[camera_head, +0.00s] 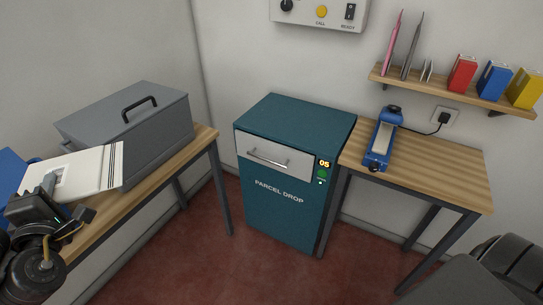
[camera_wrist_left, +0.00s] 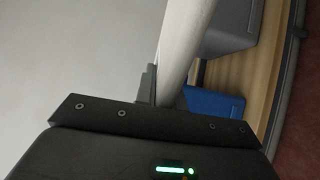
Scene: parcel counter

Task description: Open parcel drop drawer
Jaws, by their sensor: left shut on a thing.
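The teal parcel drop cabinet (camera_head: 283,222) stands against the back wall between two tables. Its light grey drawer front (camera_head: 290,167) with a metal bar handle (camera_head: 268,161) is flush with the cabinet, so the drawer looks shut. My left gripper (camera_head: 50,183) is at the far left over the left table, well away from the handle. The parcel also shows pale between the fingers in the left wrist view (camera_wrist_left: 183,45). My right gripper is out of view.
A grey lidded box (camera_head: 150,122) stands on the left wooden table (camera_head: 205,142), with a blue object (camera_head: 12,168) nearby. A blue device (camera_head: 381,140) sits on the right table (camera_head: 450,175). A shelf (camera_head: 450,90) hangs above. Red floor is clear before the cabinet.

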